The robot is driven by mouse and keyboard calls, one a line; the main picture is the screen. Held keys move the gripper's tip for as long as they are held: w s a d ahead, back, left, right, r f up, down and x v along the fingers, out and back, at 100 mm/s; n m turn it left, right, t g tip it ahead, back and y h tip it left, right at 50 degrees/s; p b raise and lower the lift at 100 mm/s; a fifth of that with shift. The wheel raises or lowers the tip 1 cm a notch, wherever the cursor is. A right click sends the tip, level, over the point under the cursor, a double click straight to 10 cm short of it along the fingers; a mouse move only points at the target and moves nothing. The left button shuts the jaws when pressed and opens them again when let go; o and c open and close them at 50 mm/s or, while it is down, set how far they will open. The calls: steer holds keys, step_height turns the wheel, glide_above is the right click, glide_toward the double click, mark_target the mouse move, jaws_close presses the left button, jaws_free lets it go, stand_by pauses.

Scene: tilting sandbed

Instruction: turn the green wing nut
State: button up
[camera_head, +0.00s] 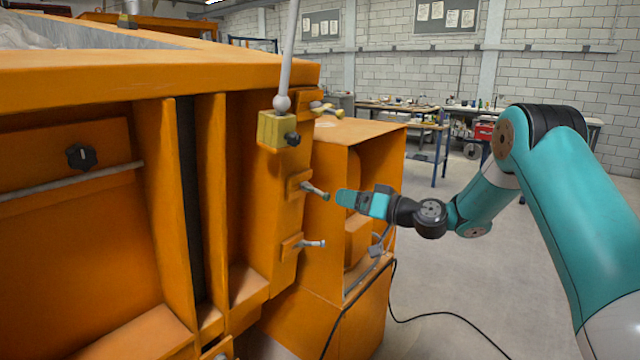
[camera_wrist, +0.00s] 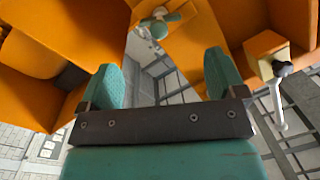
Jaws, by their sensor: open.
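The green wing nut (camera_wrist: 158,24) shows at the top middle of the wrist view, on an orange part and ahead of my fingers. In the head view a small fitting with a dark green end (camera_head: 315,189) sticks out of the orange frame and seems to be the same nut. My gripper (camera_head: 342,197) is just right of it, pointing left, with a small gap. In the wrist view my gripper (camera_wrist: 162,78) has its two teal fingers wide apart with nothing between them. The nut lies beyond the fingertips, not between them.
A similar pale fitting (camera_head: 312,244) sits below, and a yellowish one (camera_head: 325,108) above. A yellow block (camera_head: 280,129) with a tall grey lever (camera_head: 287,65) stands upper left of my gripper. An orange box (camera_head: 330,290) stands behind, with a black cable (camera_head: 455,315). Open floor is at right.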

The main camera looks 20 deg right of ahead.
mark_target(320, 192)
steer(key=p+x, duration=0.3)
steer(key=x, duration=0.6)
steer(key=shift+w+a, duration=0.1)
steer(key=shift+a, duration=0.05)
steer(key=c, duration=0.9)
